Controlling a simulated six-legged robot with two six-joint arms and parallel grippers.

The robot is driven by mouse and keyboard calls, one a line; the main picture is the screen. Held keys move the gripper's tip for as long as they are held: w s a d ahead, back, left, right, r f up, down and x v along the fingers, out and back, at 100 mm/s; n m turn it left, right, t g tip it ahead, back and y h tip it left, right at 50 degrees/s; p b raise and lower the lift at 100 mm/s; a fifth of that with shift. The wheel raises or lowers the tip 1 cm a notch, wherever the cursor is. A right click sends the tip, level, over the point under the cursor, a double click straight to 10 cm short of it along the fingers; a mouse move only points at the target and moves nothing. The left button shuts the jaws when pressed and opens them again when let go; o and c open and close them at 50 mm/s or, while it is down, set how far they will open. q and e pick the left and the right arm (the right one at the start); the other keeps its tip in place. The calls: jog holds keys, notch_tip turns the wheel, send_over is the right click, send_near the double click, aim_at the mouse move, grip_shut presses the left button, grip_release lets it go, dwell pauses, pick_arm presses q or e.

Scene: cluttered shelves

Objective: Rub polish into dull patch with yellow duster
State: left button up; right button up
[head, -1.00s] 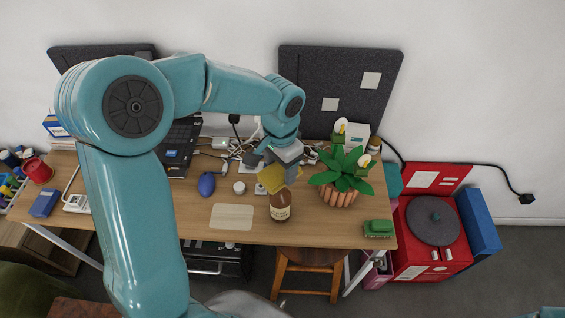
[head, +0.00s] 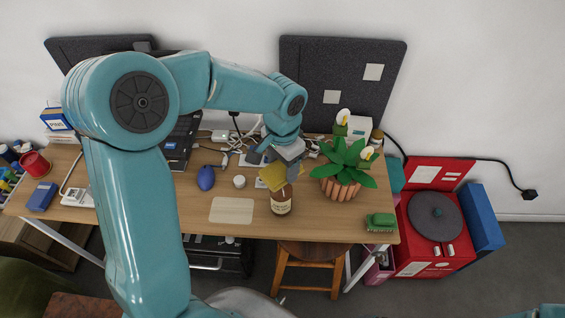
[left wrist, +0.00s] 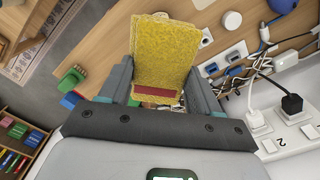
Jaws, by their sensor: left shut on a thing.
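The yellow duster (head: 272,178) is held by my left gripper (head: 287,172), just above and behind the brown bottle (head: 281,202). In the left wrist view the duster (left wrist: 163,52) fills the space between the fingers and shows a dark red strip near its base. The dull patch (head: 232,210) is a pale rectangle on the wooden desk, to the left of the bottle. The duster is apart from it. My right gripper is not in view.
A potted plant (head: 342,188) stands right of the bottle, with a green brush-like item (head: 380,222) at the desk's right edge. Cables and sockets clutter the back.

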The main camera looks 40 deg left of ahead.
aim_at(283, 167)
pick_arm(q)
jog(key=shift+f, duration=0.25)
jog(key=shift+f+b, duration=0.35)
jog(key=shift+b, duration=0.1)
dwell(1.1)
jog(key=shift+r+p, duration=0.8)
jog(key=shift+r, duration=0.15)
notch_tip(283, 167, up, 5)
jog(key=p, duration=0.4)
jog(key=shift+r, duration=0.2)
jog(key=shift+f, duration=0.1)
